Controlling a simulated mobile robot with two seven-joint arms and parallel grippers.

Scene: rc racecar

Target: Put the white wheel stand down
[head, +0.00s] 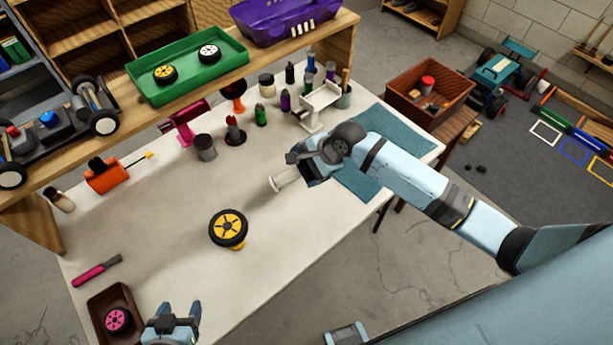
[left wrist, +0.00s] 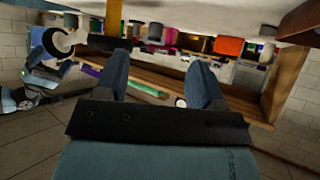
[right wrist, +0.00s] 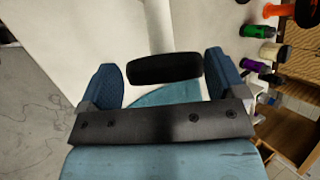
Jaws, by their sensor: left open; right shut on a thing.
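My right gripper (head: 303,165) is shut on the white wheel stand (head: 280,181), over the right half of the pale worktop. The stand's white post and wider end point left in the head view. In the right wrist view a black tyre-like part (right wrist: 165,67) lies between the fingers; the grip hides the rest. I cannot tell whether the stand's end touches the table. My left gripper (head: 172,322) is open and empty at the table's front edge, beside the brown tray. A yellow wheel (head: 228,228) with a black tyre rests on a yellow stand mid-table.
The brown tray (head: 98,302) holds a pink wheel (head: 118,319). A pink-handled tool (head: 96,270) lies at left. Bottles, a grey cup (head: 205,147) and a white bracketed fixture (head: 317,104) line the back. A teal mat (head: 398,133) lies at right. The worktop around the yellow wheel is clear.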

